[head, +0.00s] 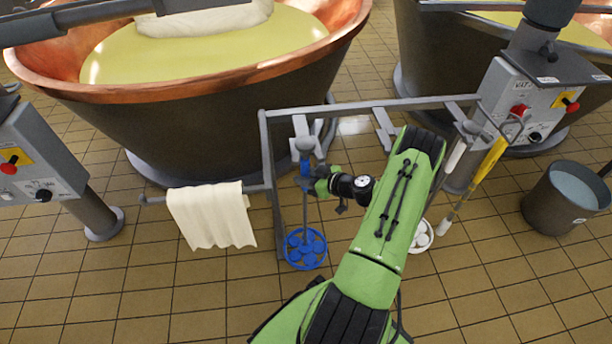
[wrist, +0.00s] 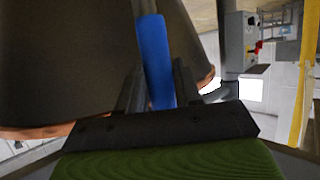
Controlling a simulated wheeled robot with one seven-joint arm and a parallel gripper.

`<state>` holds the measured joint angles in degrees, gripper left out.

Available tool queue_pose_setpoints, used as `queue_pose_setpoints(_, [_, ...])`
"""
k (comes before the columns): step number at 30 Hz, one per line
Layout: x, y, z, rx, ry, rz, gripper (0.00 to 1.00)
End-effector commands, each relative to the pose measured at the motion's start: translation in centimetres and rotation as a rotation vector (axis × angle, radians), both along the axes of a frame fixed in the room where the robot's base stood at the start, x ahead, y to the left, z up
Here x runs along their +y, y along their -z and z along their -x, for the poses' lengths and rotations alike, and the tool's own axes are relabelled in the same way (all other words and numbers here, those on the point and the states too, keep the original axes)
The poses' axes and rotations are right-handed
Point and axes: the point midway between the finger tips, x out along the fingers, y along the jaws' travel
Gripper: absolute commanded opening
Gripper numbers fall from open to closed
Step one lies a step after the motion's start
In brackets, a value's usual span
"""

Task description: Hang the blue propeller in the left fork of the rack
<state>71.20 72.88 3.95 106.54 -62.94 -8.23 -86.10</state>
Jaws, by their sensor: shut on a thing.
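The blue propeller is a long rod with a round grey knob at its top, a blue grip and a perforated blue disc (head: 305,250) at its foot. It hangs upright, with the disc low in front of the rack. My gripper (head: 311,184) is shut on its blue grip, which shows between the two dark fingers in the wrist view (wrist: 155,60). The rack (head: 350,106) is a grey metal frame with several forks. The knob is at the left fork (head: 300,124) in the head view; whether it rests on the prongs I cannot tell.
A white-disc propeller (head: 422,237) hangs at the rack's right, partly behind my arm. A cream cloth (head: 212,216) hangs on a side rail at the left. A copper vat (head: 230,85) stands close behind the rack. A grey bucket (head: 565,197) stands at the right.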

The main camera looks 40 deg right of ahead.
Motion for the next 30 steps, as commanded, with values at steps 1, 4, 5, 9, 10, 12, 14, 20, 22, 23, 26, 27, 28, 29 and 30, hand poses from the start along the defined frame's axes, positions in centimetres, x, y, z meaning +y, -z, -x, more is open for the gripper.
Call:
queue_pose_setpoints(1, [-0.1,-0.1,-0.1,-0.003,0.003,0.001,0.00])
queue_pose_setpoints(4, [-0.1,-0.1,-0.1,-0.003,0.003,0.001,0.00])
queue_pose_setpoints(5, [-0.1,-0.1,-0.1,-0.003,0.003,0.001,0.00])
queue_pose_setpoints(9, [-0.1,-0.1,-0.1,-0.002,0.003,0.001,0.52])
queue_pose_setpoints(10, [-0.1,0.0,-0.1,-0.001,0.002,0.001,0.56])
queue_pose_setpoints(12, [-0.1,0.0,-0.1,-0.001,0.002,0.000,0.63])
queue_pose_setpoints(14, [0.0,0.0,0.0,0.000,0.002,0.000,0.63])
queue_pose_setpoints(20, [-0.1,0.1,0.2,0.005,0.003,0.000,0.63])
queue_pose_setpoints(22, [-0.2,-0.2,0.8,0.005,0.004,-0.001,0.63])
queue_pose_setpoints(23, [-0.4,-0.5,1.2,0.005,0.006,0.000,0.63])
queue_pose_setpoints(26, [-0.8,-1.5,3.4,0.005,0.009,-0.002,0.63])
queue_pose_setpoints(27, [-1.0,-2.0,4.4,0.005,0.008,-0.001,0.63])
queue_pose_setpoints(28, [-1.1,-2.4,5.2,0.004,0.009,-0.002,0.63])
queue_pose_setpoints(29, [-1.3,-2.8,6.0,0.003,0.009,0.000,0.63])
queue_pose_setpoints(30, [-1.5,-3.2,7.0,0.003,0.008,-0.001,0.63])
